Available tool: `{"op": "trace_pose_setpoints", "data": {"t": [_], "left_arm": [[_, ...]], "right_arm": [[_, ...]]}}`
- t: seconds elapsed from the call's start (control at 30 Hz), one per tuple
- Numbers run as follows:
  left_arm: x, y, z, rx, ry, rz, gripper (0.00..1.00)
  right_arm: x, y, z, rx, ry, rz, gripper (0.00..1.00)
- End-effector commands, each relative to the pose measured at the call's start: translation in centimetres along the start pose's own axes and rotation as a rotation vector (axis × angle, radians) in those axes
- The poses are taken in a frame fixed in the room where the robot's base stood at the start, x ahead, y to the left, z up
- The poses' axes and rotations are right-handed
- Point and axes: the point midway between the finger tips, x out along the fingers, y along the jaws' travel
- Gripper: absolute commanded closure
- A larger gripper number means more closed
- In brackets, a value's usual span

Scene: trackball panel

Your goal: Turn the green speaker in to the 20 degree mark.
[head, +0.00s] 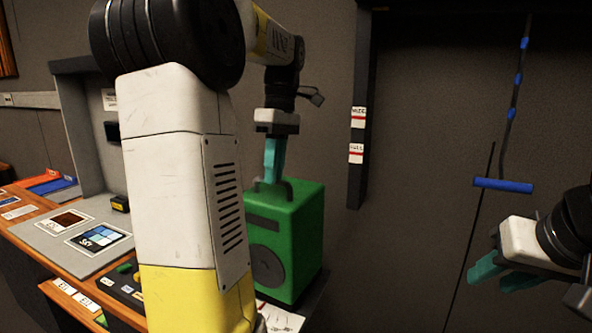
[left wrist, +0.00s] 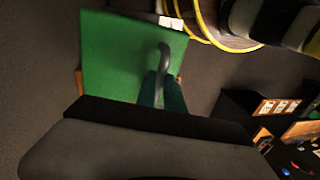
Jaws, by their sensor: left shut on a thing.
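The green speaker (head: 290,243) stands upright on a small surface in the middle of the head view, with a dark round cone and a dark strip on its front. A dark handle (head: 287,187) rises from its top. My left gripper (head: 273,178) comes down from above and is shut on the handle. In the left wrist view the speaker's green top (left wrist: 122,55) and the curved handle (left wrist: 165,58) show, with the teal fingers (left wrist: 162,90) at the handle. My right gripper (head: 505,275) is at the right edge, apart from everything, with its fingers spread. The degree marks cannot be made out.
A white marked sheet (head: 280,318) lies under the speaker's front. A wooden desk (head: 50,255) with panels and buttons stands at left, partly hidden by my arm. A blue-handled bar (head: 503,186) hangs at right by the dark wall.

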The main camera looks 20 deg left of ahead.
Motion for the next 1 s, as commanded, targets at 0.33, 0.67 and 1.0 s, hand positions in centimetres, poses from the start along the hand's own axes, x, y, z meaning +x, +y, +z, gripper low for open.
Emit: {"op": "trace_pose_setpoints", "data": {"t": [0.33,0.67,1.0], "left_arm": [[-0.1,0.0,0.0,0.000,0.000,0.002,1.00],[-0.1,0.0,0.0,-0.002,0.000,0.002,1.00],[-0.1,0.3,1.0,-0.299,-0.060,0.003,1.00]], "right_arm": [[0.0,0.0,0.0,0.000,0.000,0.000,0.64],[0.0,0.0,0.0,0.000,0.000,0.000,0.64],[0.0,0.0,0.0,0.000,0.000,0.000,0.64]]}}
